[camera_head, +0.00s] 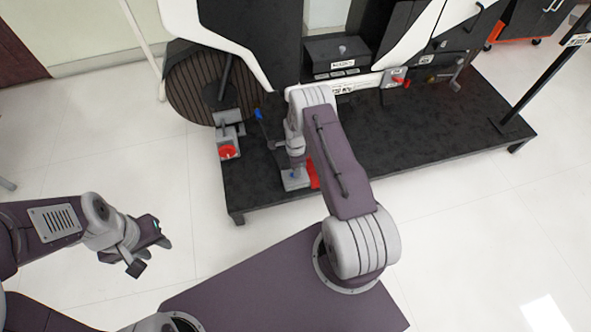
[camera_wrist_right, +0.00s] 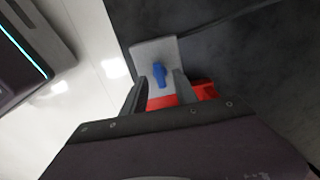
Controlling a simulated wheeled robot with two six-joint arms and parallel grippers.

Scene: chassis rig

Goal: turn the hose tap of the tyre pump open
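The blue hose tap (camera_wrist_right: 160,72) sits on a light grey plate (camera_wrist_right: 150,50) in the right wrist view, beside a red part (camera_wrist_right: 203,90) of the tyre pump. In the head view, the grey plate (camera_head: 292,182) and red part (camera_head: 313,175) show at the platform's near edge, partly hidden by my right arm. My right gripper (camera_wrist_right: 160,84) is open and points down at the tap. The tap shows between its two fingers; I cannot tell whether they touch it. My left gripper (camera_head: 152,257) is open and empty over the floor at the left.
The black platform (camera_head: 420,130) carries a white and black vehicle rig. A grey bracket with a red knob (camera_head: 228,152) and a blue-tipped lever (camera_head: 259,115) stand left of my right gripper. A brown disc (camera_head: 190,85) is behind them. The floor around my left gripper is clear.

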